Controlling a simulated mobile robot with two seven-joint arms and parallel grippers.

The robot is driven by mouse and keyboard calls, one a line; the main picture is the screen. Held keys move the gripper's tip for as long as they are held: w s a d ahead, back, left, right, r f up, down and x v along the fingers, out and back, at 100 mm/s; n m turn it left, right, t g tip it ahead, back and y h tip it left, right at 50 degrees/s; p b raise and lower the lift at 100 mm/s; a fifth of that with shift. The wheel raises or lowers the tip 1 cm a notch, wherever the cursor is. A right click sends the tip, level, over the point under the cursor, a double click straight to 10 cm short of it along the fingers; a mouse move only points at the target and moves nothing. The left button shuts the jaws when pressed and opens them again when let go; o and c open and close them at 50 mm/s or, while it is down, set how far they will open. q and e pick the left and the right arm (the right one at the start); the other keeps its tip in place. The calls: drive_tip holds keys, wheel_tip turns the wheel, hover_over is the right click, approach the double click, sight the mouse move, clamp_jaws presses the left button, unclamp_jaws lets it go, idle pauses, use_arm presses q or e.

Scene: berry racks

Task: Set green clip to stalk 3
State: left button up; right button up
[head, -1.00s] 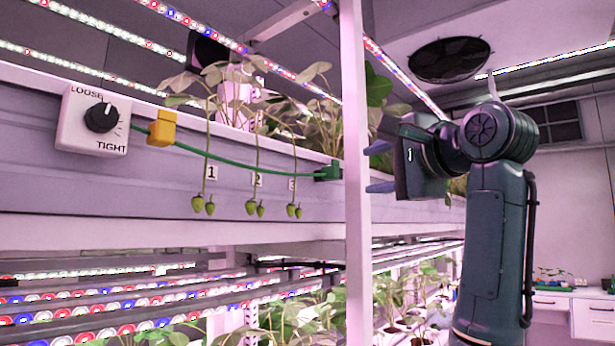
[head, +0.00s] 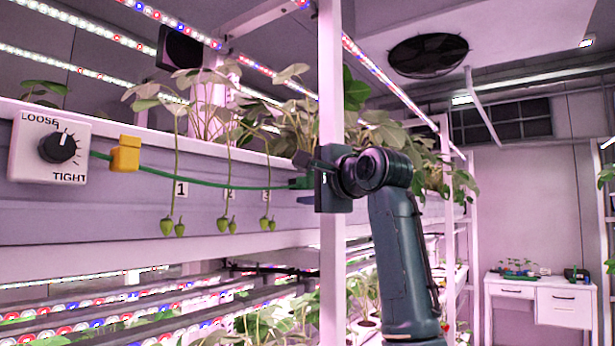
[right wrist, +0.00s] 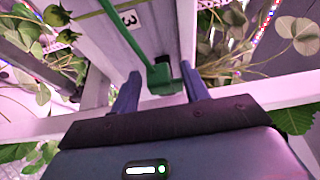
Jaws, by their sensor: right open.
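The green clip (head: 300,183) sits at the right end of a green line (head: 215,184) along the rack's front. It also shows in the right wrist view (right wrist: 164,82). My right gripper (head: 301,179) is open, its fingers on either side of the clip with a visible gap in the wrist view. Stalk 3 (head: 266,200) hangs left of the clip, with green berries and a label "3" (right wrist: 129,18). Stalk 2 (head: 229,165) and stalk 1 (head: 176,150) hang further left. My left gripper is not in view.
A yellow block (head: 125,154) sits on the line's left part, beside a LOOSE/TIGHT dial (head: 57,148). A white upright post (head: 331,260) stands close to my right gripper. Leafy plants (head: 290,125) fill the rack above. A white desk (head: 530,297) stands far right.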

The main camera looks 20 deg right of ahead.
drive_tip(key=shift+c, duration=0.5)
clamp_jaws()
